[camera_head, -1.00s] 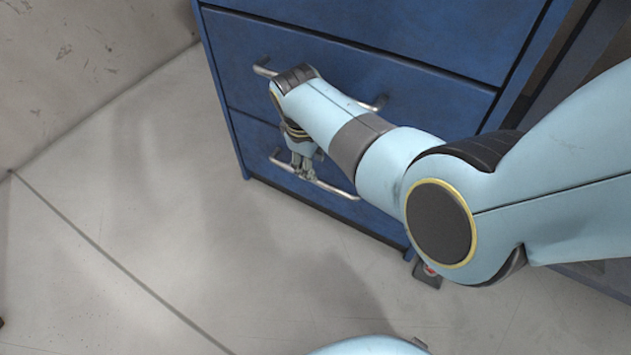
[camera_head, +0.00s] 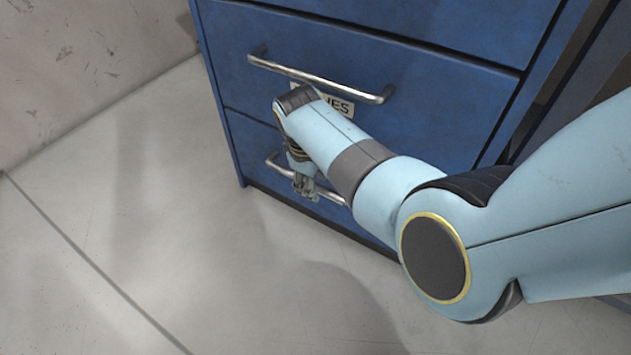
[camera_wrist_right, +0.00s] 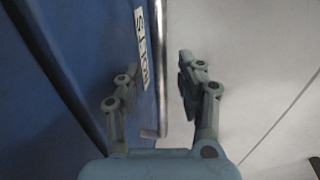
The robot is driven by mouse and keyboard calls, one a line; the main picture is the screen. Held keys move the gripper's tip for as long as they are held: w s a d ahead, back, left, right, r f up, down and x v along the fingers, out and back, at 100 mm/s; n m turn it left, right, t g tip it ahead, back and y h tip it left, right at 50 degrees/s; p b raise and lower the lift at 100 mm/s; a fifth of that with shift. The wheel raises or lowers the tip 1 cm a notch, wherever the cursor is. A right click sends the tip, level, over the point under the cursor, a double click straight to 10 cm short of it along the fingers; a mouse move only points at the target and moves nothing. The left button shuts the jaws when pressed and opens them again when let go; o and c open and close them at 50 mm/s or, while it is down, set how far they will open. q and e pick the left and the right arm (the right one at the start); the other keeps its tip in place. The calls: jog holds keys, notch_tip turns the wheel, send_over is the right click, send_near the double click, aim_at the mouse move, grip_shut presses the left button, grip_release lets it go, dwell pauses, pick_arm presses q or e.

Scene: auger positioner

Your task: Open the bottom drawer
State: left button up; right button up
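The bottom drawer (camera_head: 250,145) is the lowest blue front of the cabinet and looks closed, flush with the front above it. Its metal bar handle (camera_head: 330,196) is partly hidden behind my right arm and gripper. My right gripper (camera_head: 304,190) is at the handle, near its left part. In the right wrist view, my right gripper (camera_wrist_right: 157,75) has its two fingers apart, and the handle bar (camera_wrist_right: 161,90) runs between them without visible finger contact. A white label (camera_wrist_right: 143,48) lies on the drawer front to the left of the bar. My left gripper is out of view.
The drawer above has its own bar handle (camera_head: 320,79) and a label (camera_head: 340,104) partly covered by my right arm. A pale wall (camera_head: 80,65) stands at the left. The floor (camera_head: 170,240) in front of the cabinet is clear.

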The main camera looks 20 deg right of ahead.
grip_shut()
dwell(0.6)
